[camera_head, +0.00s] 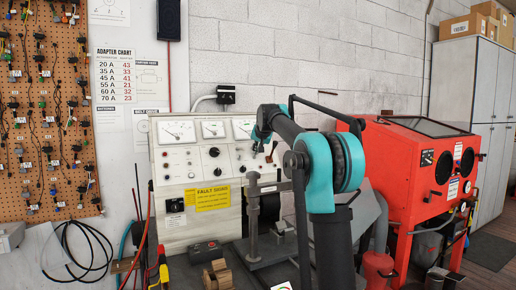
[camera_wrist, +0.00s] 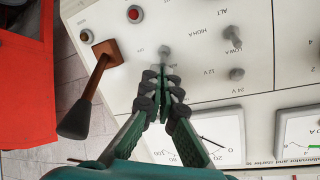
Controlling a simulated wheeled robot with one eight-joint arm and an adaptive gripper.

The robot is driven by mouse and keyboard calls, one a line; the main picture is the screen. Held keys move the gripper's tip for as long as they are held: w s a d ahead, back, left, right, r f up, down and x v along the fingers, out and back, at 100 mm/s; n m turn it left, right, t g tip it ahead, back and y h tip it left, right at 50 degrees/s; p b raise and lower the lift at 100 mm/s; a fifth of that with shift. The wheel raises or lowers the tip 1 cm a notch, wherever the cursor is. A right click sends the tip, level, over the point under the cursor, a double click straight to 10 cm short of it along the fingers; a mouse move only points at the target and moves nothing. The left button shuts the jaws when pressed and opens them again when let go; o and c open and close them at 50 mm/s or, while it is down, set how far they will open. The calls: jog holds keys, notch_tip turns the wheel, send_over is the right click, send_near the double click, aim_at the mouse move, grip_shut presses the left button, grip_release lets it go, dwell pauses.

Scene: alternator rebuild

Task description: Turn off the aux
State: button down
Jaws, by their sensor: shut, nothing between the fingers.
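The cream test bench panel (camera_head: 170,165) carries gauges, knobs and toggles in the head view; it fills much of the wrist view (camera_wrist: 200,105), upside down. My gripper (camera_wrist: 165,78) is shut and empty, its tips just short of or at a small grey toggle (camera_wrist: 164,51); I cannot tell if they touch. I can read no "aux" label. Two more grey toggles (camera_wrist: 232,34) and (camera_wrist: 236,74) sit to the right, by "LOW A" and "12 V" lettering. In the head view my gripper (camera_head: 262,134) is at the panel's upper right, partly covering it.
A dark-handled lever (camera_wrist: 88,98) sticks out left of my gripper. In the head view, a red cabinet (camera_head: 400,165) stands right, and a metal stand (camera_head: 253,215) is before the panel.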

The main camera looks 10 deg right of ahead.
jog(key=shift+s+d+f+t+y, duration=0.1)
jog(key=shift+s+f+t+y, duration=0.15)
jog(key=shift+t, duration=0.55)
jog(key=shift+s+d+f+t+y, duration=0.15)
jog(key=shift+s+t, duration=0.1)
jog(key=shift+t, duration=0.55)
jog(key=shift+s+f, duration=0.2)
jog(key=shift+s, duration=0.05)
jog(key=shift+f, duration=0.1)
dwell(0.4)
jog(key=shift+s+d, duration=0.1)
jog(key=shift+s, duration=0.1)
jog(key=shift+s+d+f, duration=0.15)
jog(key=shift+s+f, duration=0.15)
jog(key=shift+s, duration=0.25)
jog(key=v, duration=1.2)
